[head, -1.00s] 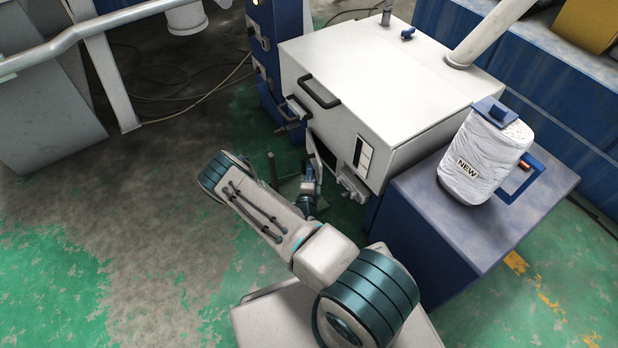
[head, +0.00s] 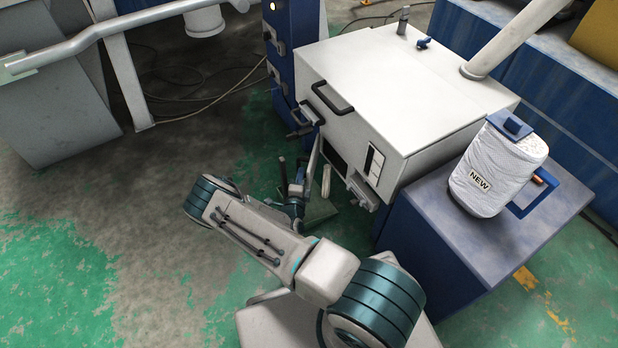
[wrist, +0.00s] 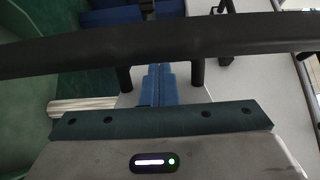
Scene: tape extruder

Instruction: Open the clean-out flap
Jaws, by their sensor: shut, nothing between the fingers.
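The white machine box (head: 410,85) has a dark opening (head: 337,160) low in its front face. A narrow pale panel that looks like the clean-out flap (head: 312,155) stands swung out at the opening's left side. In the wrist view a thick black handle bar (wrist: 90,52) crosses the picture on two posts, with a pale panel behind. My gripper's blue fingers (wrist: 158,70) are shut, with nothing between them. They lie between the posts and pass behind the bar. I cannot tell whether they touch it. In the head view my gripper (head: 298,188) is small beside the flap, partly hidden by my arm.
A black handle (head: 332,97) is on the box's upper front. A blue cabinet (head: 425,225) stands to the right with a white canister marked NEW (head: 490,175) on it. A blue column (head: 290,45) is behind left. The floor at left is open, with cables farther back.

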